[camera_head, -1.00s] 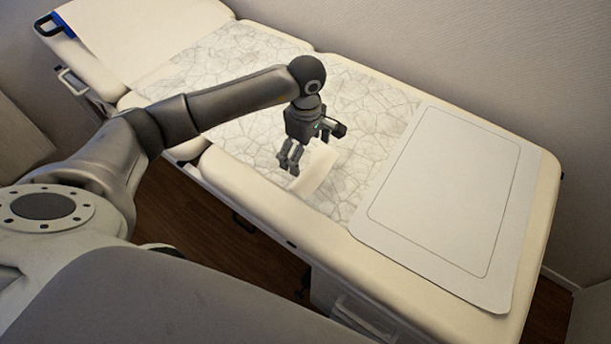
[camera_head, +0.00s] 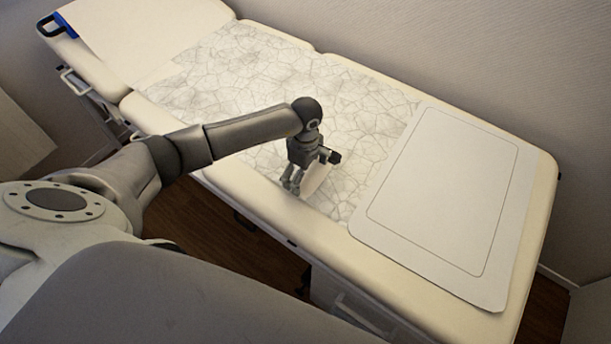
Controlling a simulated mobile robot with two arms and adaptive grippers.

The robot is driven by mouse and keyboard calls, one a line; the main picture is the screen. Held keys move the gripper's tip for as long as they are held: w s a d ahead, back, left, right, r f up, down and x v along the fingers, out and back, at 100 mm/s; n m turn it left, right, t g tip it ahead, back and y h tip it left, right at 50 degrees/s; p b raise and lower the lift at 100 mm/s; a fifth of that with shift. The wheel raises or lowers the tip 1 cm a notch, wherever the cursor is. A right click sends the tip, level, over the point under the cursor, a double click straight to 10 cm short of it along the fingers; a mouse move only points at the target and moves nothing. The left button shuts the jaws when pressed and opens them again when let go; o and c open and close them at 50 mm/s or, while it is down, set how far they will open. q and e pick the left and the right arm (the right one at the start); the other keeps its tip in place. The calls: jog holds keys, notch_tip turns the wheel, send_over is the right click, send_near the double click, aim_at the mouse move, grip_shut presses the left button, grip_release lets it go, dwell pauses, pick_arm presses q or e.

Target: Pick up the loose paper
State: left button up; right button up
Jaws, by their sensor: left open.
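A loose sheet of crinkled, pale paper (camera_head: 255,75) with a web of crease lines lies across the middle of a cream padded couch (camera_head: 325,236). My left gripper (camera_head: 292,188) is open and points down at the paper's near edge, by the couch's front rim. A small pale raised piece (camera_head: 318,178) shows just right of its fingers. It may be a curled part of the paper, but I cannot tell. Whether the fingers touch the paper is not clear. My right gripper is out of view.
A smooth white mat (camera_head: 440,195) with a thin outlined border lies at the couch's right end. A plain pale sheet (camera_head: 140,35) covers the far left end. A wall (camera_head: 450,50) runs close behind the couch. Dark floor (camera_head: 225,240) shows in front.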

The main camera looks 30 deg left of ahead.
pick_arm(q)
jog(key=c, duration=0.6)
jog(key=shift+r, duration=0.1)
jog(key=shift+r, duration=0.6)
jog(key=s+d+r, duration=0.2)
jog(key=s+r, duration=0.4)
jog(key=r, duration=0.3)
jog(key=s+d+r, duration=0.3)
jog(key=s+r, duration=0.4)
jog(key=r, duration=0.1)
jog(key=shift+r, duration=0.35)
